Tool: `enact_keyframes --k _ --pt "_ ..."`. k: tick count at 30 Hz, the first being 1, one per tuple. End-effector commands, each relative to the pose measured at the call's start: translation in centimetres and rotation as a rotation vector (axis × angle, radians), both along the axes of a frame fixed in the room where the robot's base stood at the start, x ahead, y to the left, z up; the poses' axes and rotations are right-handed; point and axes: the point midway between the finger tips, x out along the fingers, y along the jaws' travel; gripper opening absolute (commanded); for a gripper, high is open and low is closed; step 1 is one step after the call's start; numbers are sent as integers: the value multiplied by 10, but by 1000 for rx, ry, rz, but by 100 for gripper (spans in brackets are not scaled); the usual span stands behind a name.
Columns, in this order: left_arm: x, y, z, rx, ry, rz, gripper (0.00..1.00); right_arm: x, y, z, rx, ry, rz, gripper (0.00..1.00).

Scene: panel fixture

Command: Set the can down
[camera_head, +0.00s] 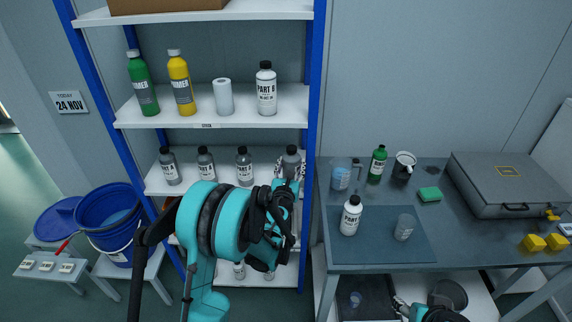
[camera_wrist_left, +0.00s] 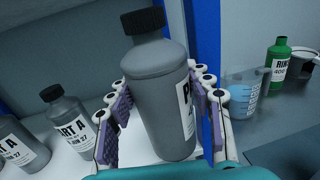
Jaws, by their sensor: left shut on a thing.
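The can is a grey bottle with a black cap (camera_head: 291,158), upright or nearly so at the right end of the shelf row of grey PART A bottles. My left gripper (camera_head: 288,172) is shut on it, and in the left wrist view the fingers (camera_wrist_left: 165,105) clasp the can (camera_wrist_left: 160,85) from both sides. A white label shows on its right side. The can is over the white shelf (camera_wrist_left: 130,150); I cannot tell whether its base touches. My right gripper (camera_head: 401,304) is small and partly cut off at the bottom of the head view, below the bench.
Several grey PART A bottles (camera_head: 205,163) stand left of the can. A blue shelf post (camera_head: 314,130) is close on its right. The bench beyond holds a white bottle (camera_head: 351,215), a clear cup (camera_head: 404,228), a green bottle (camera_head: 377,164) and a grey case (camera_head: 510,185).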

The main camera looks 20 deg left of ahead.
Motion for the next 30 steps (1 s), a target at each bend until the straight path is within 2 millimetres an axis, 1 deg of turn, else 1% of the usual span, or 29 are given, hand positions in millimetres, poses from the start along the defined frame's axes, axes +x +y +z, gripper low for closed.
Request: enact_keyframes --k 1,6,9,11,12,13,20,23,27,30 --pt "14 5 -2 0 0 2 6 0 0 -4 0 0 0 53" --pt "56 17 -2 0 0 1 6 0 0 -11 0 0 0 53" --pt "77 22 -2 0 0 1 6 0 0 -14 0 0 0 53" --pt "86 25 -1 0 0 0 6 0 0 -16 0 0 0 53" --pt "85 24 -10 0 0 -1 6 0 0 -19 0 0 0 53" --pt "84 24 -14 0 0 -1 6 0 0 -21 0 0 0 53" --pt "84 24 -28 0 0 0 6 0 0 -26 0 0 0 53" --pt "84 24 -43 0 0 0 6 0 0 -33 0 0 0 53" --pt "84 24 -68 0 0 0 6 0 0 -44 0 0 0 53" --pt "87 25 -73 -1 0 -1 6 0 0 -50 0 0 0 53"
